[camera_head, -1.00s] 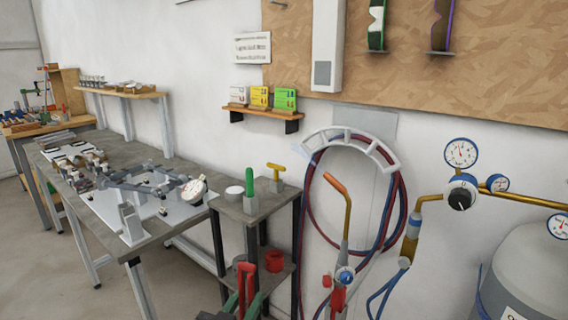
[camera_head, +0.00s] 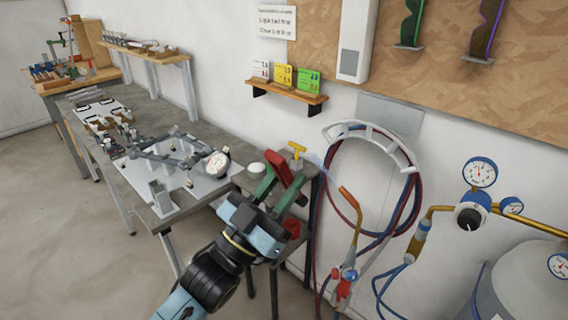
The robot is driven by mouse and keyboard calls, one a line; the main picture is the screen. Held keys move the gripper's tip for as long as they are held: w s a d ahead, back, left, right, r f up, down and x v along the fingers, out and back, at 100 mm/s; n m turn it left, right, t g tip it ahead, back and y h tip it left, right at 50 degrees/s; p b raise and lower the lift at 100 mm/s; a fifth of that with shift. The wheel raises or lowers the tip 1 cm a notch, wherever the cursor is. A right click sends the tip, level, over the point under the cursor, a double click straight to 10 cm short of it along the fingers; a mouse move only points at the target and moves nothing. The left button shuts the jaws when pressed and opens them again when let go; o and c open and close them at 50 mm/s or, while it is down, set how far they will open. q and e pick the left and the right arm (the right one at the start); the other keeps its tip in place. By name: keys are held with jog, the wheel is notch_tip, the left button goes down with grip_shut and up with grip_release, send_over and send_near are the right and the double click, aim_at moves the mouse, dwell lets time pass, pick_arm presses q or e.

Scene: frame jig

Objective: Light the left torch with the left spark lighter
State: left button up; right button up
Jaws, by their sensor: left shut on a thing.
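The torch (camera_head: 348,274) hangs upright at the wall, with a bent copper tip, a blue knob and red parts. A faint bluish streak shows up and left of its tip; I cannot tell what it is. My left gripper (camera_head: 276,187) is over the small side table, left of the torch and apart from it. It is shut on a red-ended tool (camera_head: 281,169), which looks like the spark lighter, between green fingers. The gripper hides most of the tool. My right gripper is not in view.
A yellow T-shaped piece (camera_head: 297,150) and a round white tin (camera_head: 256,168) stand on the side table (camera_head: 243,181). The frame jig (camera_head: 166,160) lies on the long bench to the left. Hoses hang on a wall rack (camera_head: 372,135). A regulator (camera_head: 470,215) and cylinder (camera_head: 515,280) are at right.

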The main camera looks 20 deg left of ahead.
pick_arm(q)
jog(key=shift+w+d, duration=0.3)
jog(key=shift+w, duration=0.5)
jog(key=w, duration=0.2)
jog(key=w+d+b, duration=0.1)
jog(key=w, duration=0.1)
jog(key=shift+d, duration=0.2)
jog(key=shift+w+d+b, duration=0.15)
jog(key=shift+w+d, duration=0.1)
jog(key=shift+w, duration=0.4)
jog(key=shift+w+d+b, duration=0.15)
jog(key=shift+w+d, duration=0.1)
jog(key=shift+w, duration=0.4)
jog(key=shift+w+d+b, duration=0.15)
jog(key=shift+w+d, duration=0.1)
jog(key=shift+w, duration=0.4)
